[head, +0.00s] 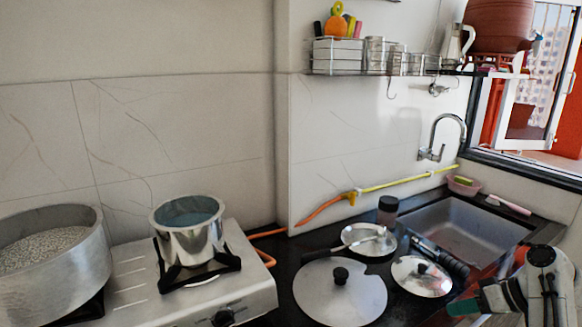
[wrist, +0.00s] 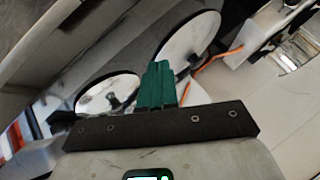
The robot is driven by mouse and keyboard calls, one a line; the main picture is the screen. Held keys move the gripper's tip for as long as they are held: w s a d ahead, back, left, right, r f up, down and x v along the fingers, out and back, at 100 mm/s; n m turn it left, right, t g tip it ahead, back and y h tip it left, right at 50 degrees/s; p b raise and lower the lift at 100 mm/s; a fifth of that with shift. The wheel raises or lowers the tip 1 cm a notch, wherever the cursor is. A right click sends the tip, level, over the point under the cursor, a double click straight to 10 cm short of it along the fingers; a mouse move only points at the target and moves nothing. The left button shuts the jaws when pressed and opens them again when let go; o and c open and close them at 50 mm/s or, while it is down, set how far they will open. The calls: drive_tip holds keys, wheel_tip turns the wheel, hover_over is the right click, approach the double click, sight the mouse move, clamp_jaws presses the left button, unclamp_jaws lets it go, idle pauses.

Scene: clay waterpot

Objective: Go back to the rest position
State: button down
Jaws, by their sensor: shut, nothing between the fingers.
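My gripper (head: 463,307) shows at the lower right of the head view, in front of the counter and sink. Its green fingers point left, close to the small steel lid (head: 436,284). In the wrist view my gripper (wrist: 156,70) has its green fingers together, with nothing held between them. The clay waterpot (head: 500,27) stands on the wall shelf at the upper right, far above and behind my gripper.
A sink (head: 460,235), a large lid (head: 318,296) and a small pan lie on the dark counter. A stove (head: 135,290) on the left holds a steel pot (head: 190,240) beside a large pot of grains (head: 55,275). The wall shelf (head: 450,72) carries canisters. A window (head: 545,80) is at right.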

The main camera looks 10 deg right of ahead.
drive_tip(key=s+a+f+m+g+h, duration=0.1)
drive_tip(key=s+a+f+g+h, duration=0.2)
drive_tip(key=s+a+f, duration=1.1)
drive_tip(key=s+a+g+h, duration=0.1)
drive_tip(key=s+a+h, duration=0.1)
drive_tip(key=s, duration=0.9)
drive_tip(key=s+a+g+h, duration=0.1)
drive_tip(key=s+a+h, duration=0.1)
drive_tip(key=s, duration=0.8)
drive_tip(key=shift+s+a+f, duration=0.25)
drive_tip(key=shift+s+f, duration=0.1)
drive_tip(key=shift+f, duration=0.05)
